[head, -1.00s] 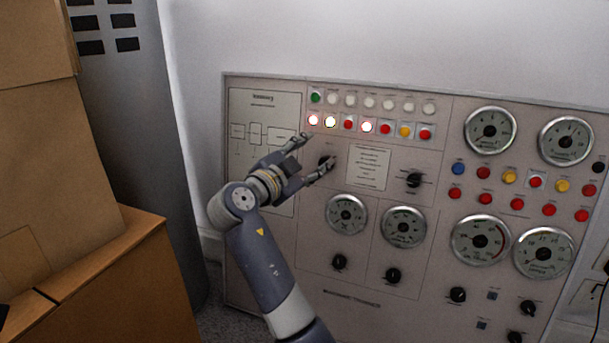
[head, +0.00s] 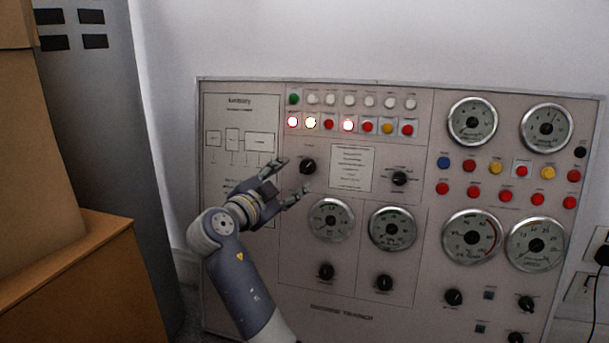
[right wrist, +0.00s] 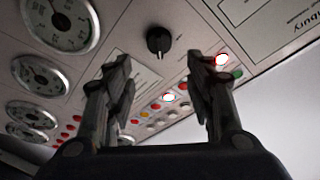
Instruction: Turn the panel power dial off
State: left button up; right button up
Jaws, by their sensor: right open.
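The panel (head: 330,295) is a wide upright grey board. Its upper left black dial (head: 307,166), just left of a printed label, looks like the power dial, though its caption is too small to read. My right gripper (head: 293,176) is open and empty, just below and left of this dial, its fingers apart and pointing up and right. In the right wrist view the dial (right wrist: 159,41) shows in the gap between the fingertips (right wrist: 158,62), beyond them, with no visible contact. The dial's exact setting is unclear. My left gripper is out of view.
Other dials (head: 399,178) and round gauges (head: 331,219) fill the panel. Brown boxes (head: 90,285) and a grey cabinet (head: 110,130) stand at the left. A plugged cable (head: 601,256) is at the right.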

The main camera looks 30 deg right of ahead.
aim_at(307, 166)
jog(key=b+x, duration=0.3)
jog(key=x, duration=0.4)
jog(key=shift+w+d+f, duration=0.15)
jog(key=shift+d+f, duration=0.05)
jog(key=shift+d, duration=0.05)
jog(key=shift+w+d+r, duration=0.15)
jog(key=shift+w+d, duration=0.1)
jog(key=shift+d, duration=0.25)
jog(key=c, duration=1)
